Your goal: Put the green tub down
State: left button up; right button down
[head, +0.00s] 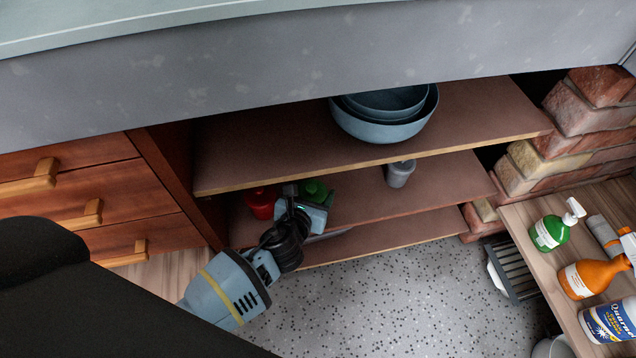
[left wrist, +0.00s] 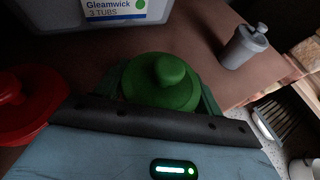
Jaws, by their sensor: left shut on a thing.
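The green tub (head: 316,189) has a round lid with a knob and is at the middle shelf of the open cabinet. In the left wrist view the green tub (left wrist: 162,84) sits upright between the fingers. My left gripper (head: 306,203) reaches in from the front and is shut on it. The gripper body hides the tub's lower part, so I cannot tell whether its base touches the shelf. A red tub (head: 262,202) stands just left of it; the red tub (left wrist: 20,105) also shows in the left wrist view. My right gripper is not in view.
A grey lidded container (head: 399,174) stands farther right on the middle shelf (head: 440,186). Blue bowls (head: 384,122) are on the shelf above. A labelled grey bin reading "Gleamwick 3 TUBS" (left wrist: 115,10) is behind the tub. Bottles, including an orange one (head: 592,277), stand on a wooden surface at right.

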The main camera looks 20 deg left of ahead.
aim_at(317, 182)
pick_arm(q)
jog(key=shift+w, duration=0.3)
jog(key=w+b, duration=0.1)
jog(key=w, duration=0.1)
jog(key=shift+w, duration=0.4)
jog(key=shift+w+a+f+b, duration=0.1)
jog(key=shift+w+f+b, duration=0.2)
jog(key=shift+f+b, duration=0.4)
jog(key=shift+f, duration=0.2)
jog(key=o, duration=1.1)
jog(key=shift+c, duration=0.2)
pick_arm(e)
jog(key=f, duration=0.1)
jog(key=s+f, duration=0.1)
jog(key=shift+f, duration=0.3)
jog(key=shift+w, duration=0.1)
